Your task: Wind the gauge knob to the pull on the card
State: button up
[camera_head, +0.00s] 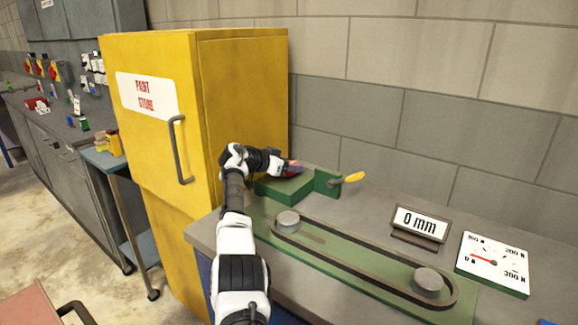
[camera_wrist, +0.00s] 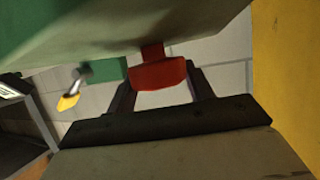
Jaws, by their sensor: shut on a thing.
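A red knob (camera_wrist: 157,75) sits on a short red stem under a green block, between the two fingers of my gripper (camera_wrist: 162,72) in the wrist view. My gripper (camera_head: 287,168) is shut on it. A dark-framed sign (camera_head: 420,222) reads "0 mm". No card giving a pull value is clearly seen.
A dark belt (camera_head: 350,262) loops around two grey pulleys (camera_head: 288,221) (camera_head: 428,282) on a green plate. A yellow-handled lever (camera_head: 352,178) sticks out right of the block. A yellow cabinet (camera_head: 240,100) stands close at the left; a block wall rises behind.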

jog(key=shift+f, duration=0.2)
jog(key=o, duration=1)
jog(key=shift+r, duration=0.1)
jog(key=shift+b+v, duration=0.5)
jog(key=shift+v, duration=0.3)
jog(key=b+v, duration=0.3)
jog(key=v, duration=0.9)
jog(key=shift+r, duration=0.15)
